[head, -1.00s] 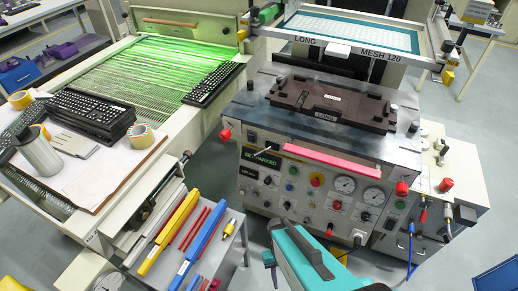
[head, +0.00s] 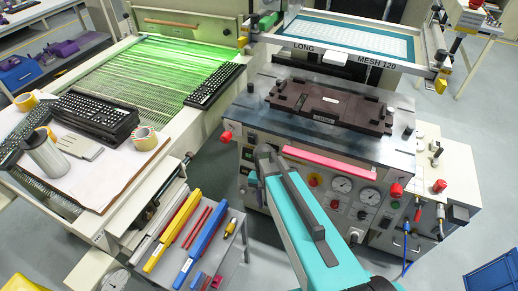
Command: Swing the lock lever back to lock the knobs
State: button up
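The printing machine's front panel (head: 372,208) stands at centre right in the head view. One red knob (head: 226,137) is at the left corner of its table, and another red knob (head: 396,190) is at the front right. A thin pale lever showed on the panel's upper left in the earlier frame. My teal arm now covers that area, so I cannot see the lever or its position. The grey end of the visible arm is in front of the panel's left part. My gripper's fingers do not show, and I cannot tell whether they touch anything.
A dark fixture (head: 330,105) lies on the metal table below the screen frame (head: 345,40). A cart with colored bars (head: 205,245) stands at lower left.

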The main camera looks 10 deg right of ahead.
jog(key=w+r+m+p, duration=0.1)
jog(key=w+r+m, duration=0.1)
jog(key=w+r, duration=0.4)
jog(key=w+r+m+t+p, duration=0.1)
jog(key=w+r, duration=0.5)
jog(key=r, duration=0.6)
jog(key=w+r+m+t+p, duration=0.1)
jog(key=w+r+m, duration=0.3)
jog(key=r, duration=0.5)
jog(key=shift+w, duration=1)
jog(key=shift+a+f, duration=0.1)
jog(key=shift+f, duration=0.15)
jog(key=shift+s+f+p, duration=0.2)
jog(key=shift+f+p, duration=1)
jog(key=shift+f, duration=2.2)
jog(key=shift+s+f+p, duration=0.2)
jog(key=shift+f+p, duration=1)
jog(key=shift+f, duration=2.15)
grip_shut()
jog(key=shift+d, duration=0.3)
jog(key=shift+a, duration=0.15)
